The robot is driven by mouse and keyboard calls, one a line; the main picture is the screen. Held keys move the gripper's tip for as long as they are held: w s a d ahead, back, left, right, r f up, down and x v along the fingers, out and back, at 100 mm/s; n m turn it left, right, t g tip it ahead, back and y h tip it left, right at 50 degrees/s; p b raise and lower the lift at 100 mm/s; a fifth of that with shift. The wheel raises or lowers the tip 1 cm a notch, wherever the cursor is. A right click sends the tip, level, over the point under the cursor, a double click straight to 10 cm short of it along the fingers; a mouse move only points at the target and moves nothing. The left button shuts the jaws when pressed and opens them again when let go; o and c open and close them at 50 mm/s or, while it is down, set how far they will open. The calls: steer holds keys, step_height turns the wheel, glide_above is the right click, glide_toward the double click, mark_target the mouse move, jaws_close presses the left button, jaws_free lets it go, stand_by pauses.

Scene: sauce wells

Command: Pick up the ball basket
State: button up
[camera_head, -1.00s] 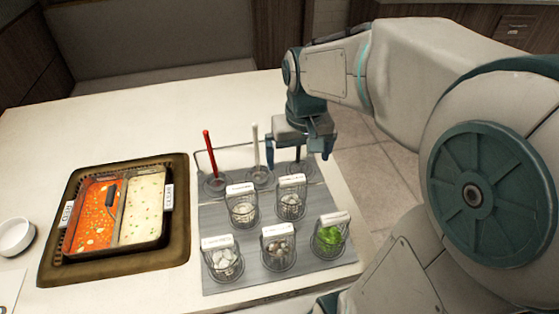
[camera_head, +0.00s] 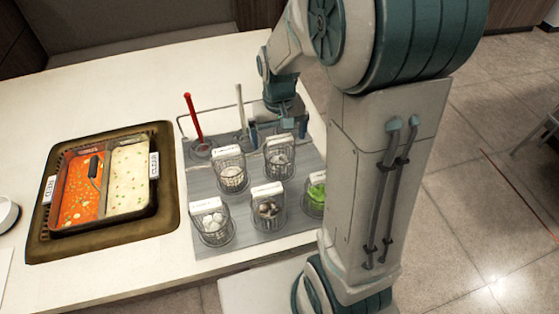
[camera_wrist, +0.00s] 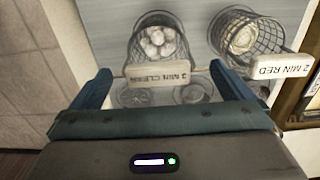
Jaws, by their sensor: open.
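The ball basket, a wire basket of white balls, stands upright in the back row at the right in the head view (camera_head: 279,166). It also shows in the wrist view (camera_wrist: 156,42), with its white tag reading "3 MIN CLEAR" (camera_wrist: 158,75) on the side towards me. My gripper (camera_head: 278,128) is just behind this basket, pointing down. In the wrist view my gripper's two fingers (camera_wrist: 161,72) are apart, one on each side of the tag in the picture. Nothing is held. Whether the fingers touch the basket cannot be told.
A "2 MIN RED" basket (camera_wrist: 240,38) stands close beside it. Three more baskets, including one with mushrooms (camera_head: 268,211) and one with greens (camera_head: 316,197), fill the front row. A red-handled ladle (camera_head: 194,118) and a white-handled one stand behind. A two-part soup pot (camera_head: 100,225) is at left.

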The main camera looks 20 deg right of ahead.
mark_target(280, 152)
step_height(280, 152, down, 5)
steer(key=shift+d+r, duration=0.1)
steer(key=shift+r, duration=0.05)
steer(key=c, duration=1.1)
steer(key=shift+r, duration=0.1)
steer(key=shift+w+r, duration=0.1)
steer(key=shift+r, duration=0.35)
steer(key=r, duration=0.3)
steer(key=shift+w+d+r, duration=0.3)
steer(key=shift+d+r, duration=0.05)
steer(key=w+d+r, duration=0.4)
steer(key=d, duration=0.1)
steer(key=w+d+r, duration=0.2)
steer(key=w+d, duration=0.1)
steer(key=shift+r, duration=0.15)
